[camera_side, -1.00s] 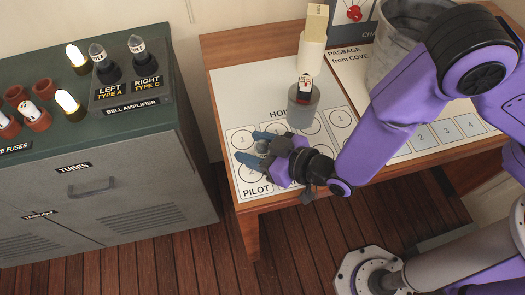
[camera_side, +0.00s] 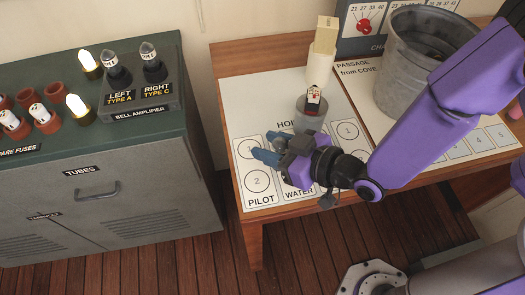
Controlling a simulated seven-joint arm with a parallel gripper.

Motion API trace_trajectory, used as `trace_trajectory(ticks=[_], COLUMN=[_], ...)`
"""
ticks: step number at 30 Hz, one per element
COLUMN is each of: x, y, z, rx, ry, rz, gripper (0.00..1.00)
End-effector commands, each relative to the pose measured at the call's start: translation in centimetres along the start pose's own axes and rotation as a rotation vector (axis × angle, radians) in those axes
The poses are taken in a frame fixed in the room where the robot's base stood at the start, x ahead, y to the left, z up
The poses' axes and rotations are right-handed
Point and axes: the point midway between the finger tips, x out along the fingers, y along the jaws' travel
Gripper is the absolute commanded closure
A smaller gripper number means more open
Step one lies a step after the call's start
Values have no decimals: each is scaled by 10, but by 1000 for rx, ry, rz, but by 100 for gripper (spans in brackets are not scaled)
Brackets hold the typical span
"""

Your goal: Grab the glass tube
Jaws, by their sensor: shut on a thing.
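My gripper (camera_side: 266,149) is above the left part of the white board on the wooden table, over the columns marked PILOT and WATER. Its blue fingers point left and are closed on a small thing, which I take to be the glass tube. In this view the fingers and gripper body hide most of it. My gripper is well away from both.
A grey cylinder (camera_side: 308,116) with a small figure on top stands just behind my gripper, near a cream-coloured upright object (camera_side: 321,65). A grey bucket (camera_side: 405,80) stands at right. Lit bulbs (camera_side: 78,107) and red fuse holders (camera_side: 46,124) are on the cabinet. A gap separates cabinet and table.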

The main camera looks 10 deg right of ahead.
Motion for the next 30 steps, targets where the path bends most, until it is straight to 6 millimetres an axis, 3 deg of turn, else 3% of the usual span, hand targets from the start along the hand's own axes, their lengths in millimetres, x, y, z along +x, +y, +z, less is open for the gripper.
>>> trace_trajectory(ticks=[6, 13, 30], x=[-43, -94, -132], y=[6, 17, 26], z=[-24, -24, -25], rx=[2, 0, 0], ry=[3, 2, 2], rz=[-4, -4, -1], gripper=[91, 91, 91])
